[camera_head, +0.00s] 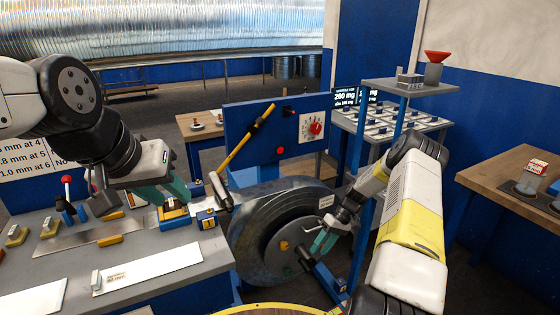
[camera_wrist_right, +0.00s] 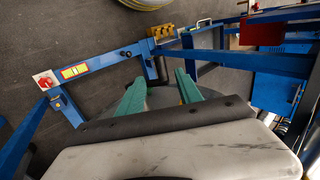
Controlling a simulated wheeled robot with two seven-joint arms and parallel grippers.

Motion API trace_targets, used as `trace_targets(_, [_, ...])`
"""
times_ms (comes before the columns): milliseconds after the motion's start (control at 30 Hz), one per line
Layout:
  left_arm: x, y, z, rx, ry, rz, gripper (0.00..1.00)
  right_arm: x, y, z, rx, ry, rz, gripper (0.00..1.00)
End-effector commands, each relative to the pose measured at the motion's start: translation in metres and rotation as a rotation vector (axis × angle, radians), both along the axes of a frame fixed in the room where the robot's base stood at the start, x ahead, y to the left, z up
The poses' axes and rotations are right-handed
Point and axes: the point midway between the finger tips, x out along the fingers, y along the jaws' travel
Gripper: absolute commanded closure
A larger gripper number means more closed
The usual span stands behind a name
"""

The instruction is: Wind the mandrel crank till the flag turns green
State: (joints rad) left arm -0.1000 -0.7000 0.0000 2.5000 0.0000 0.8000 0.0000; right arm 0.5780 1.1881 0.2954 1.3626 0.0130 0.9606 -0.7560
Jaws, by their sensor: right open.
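A large dark grey coil (camera_head: 262,222) stands on a blue frame, with an orange-yellow hub (camera_head: 283,245) at its middle. A dark knob-like piece (camera_head: 303,258) shows beside the hub; I cannot tell whether it is the mandrel crank. My right gripper (camera_head: 318,243) is in front of the coil's face, right of the hub. In the right wrist view its green fingers (camera_wrist_right: 160,92) are apart with nothing gripped between them. My left gripper (camera_head: 168,192) is low over a yellow-and-black block (camera_head: 174,211) on the bench; its grip is unclear. I cannot make out a green flag.
A red dial (camera_head: 315,128) is on that panel. The grey bench (camera_head: 150,279) carries plates and blocks. A blue frame bar (camera_wrist_right: 100,62) and a red-white piece (camera_wrist_right: 44,80) lie near my right gripper.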

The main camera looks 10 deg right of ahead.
Motion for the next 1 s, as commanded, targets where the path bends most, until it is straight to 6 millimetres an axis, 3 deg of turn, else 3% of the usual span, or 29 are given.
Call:
trace_targets(233, [0.000,0.000,0.000,0.000,0.000,0.000,0.64,-0.001,0.004,-0.001,-0.011,0.004,0.005,0.58])
trace_targets(500, [0.000,0.000,0.000,0.000,0.000,0.000,0.64,-0.020,0.050,-0.024,-0.274,0.024,0.059,0.58])
trace_targets(633, [0.000,0.000,0.000,0.000,0.000,0.000,0.64,-0.028,0.062,-0.026,-0.432,-0.015,0.063,0.58])
trace_targets(1000, [0.000,0.000,0.000,0.000,0.000,0.000,0.64,-0.024,0.073,0.009,-0.720,-0.235,0.014,0.58])
